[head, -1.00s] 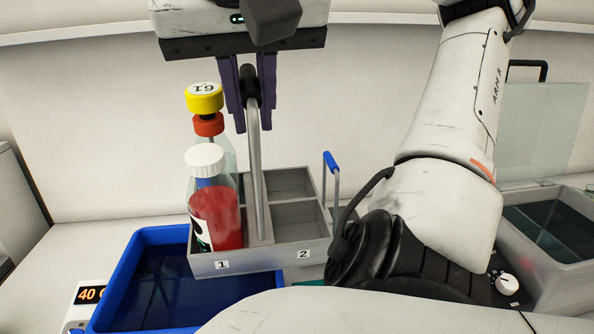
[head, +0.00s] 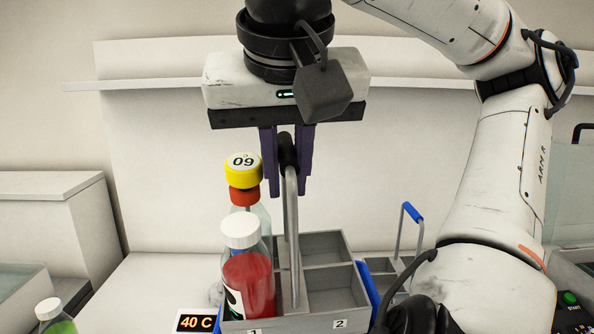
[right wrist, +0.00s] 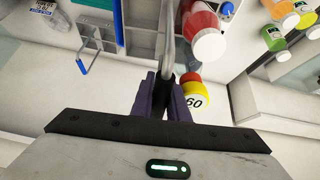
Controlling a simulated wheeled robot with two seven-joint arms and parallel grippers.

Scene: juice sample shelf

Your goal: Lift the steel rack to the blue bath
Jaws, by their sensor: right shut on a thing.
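The steel rack (head: 310,318) is a grey box of open compartments with a tall central handle. My right gripper (head: 289,185) is shut on the dark grip at the handle's top; the handle also shows in the right wrist view (right wrist: 167,40). A red bottle with a white cap (head: 245,270) stands in the left front compartment, numbered 1. Behind it is clear glass topped by a red part and a yellow cap (head: 242,170). The blue bath (head: 369,288) shows only as a strip beside the rack, which hides the rest. Whether they touch is unclear. My left gripper is not in view.
A second rack with a blue handle (head: 412,213) stands right of the bath. A 40 C display (head: 196,322) sits at the lower left. A bottle of green liquid (head: 50,315) is at the far left. My right arm covers the right side.

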